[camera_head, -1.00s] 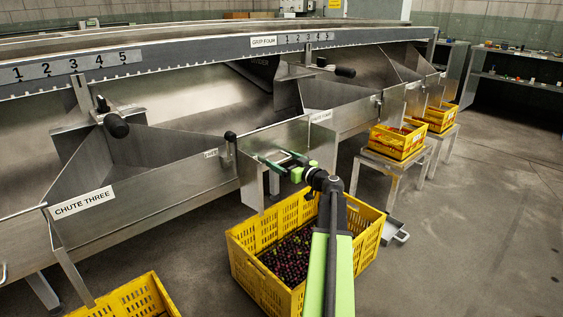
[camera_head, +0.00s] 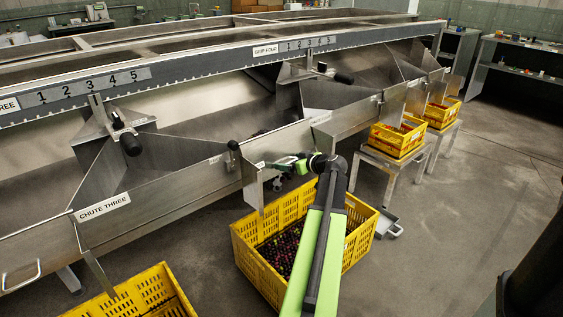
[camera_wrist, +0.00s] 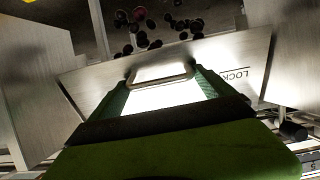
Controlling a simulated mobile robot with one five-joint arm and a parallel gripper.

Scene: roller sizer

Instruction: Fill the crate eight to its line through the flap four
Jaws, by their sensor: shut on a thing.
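My gripper (camera_head: 286,164) is at the front of a chute's steel end, above a yellow crate. In the wrist view my gripper (camera_wrist: 162,76) is shut on a metal loop handle (camera_wrist: 161,73). The handle is on a steel flap plate (camera_wrist: 88,84) with the word LOCK printed at its right. The yellow crate (camera_head: 247,258) below holds dark round fruit (camera_head: 283,246); my arm hides part of it. I cannot read a crate number or see a fill line.
Dark fruit (camera_wrist: 150,32) shows beyond the plate in the wrist view. Another yellow crate (camera_head: 150,290) stands at the lower left below the CHUTE THREE label (camera_head: 104,207). Two yellow crates sit on steel stands (camera_head: 394,167) at the right. The floor at the right is open.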

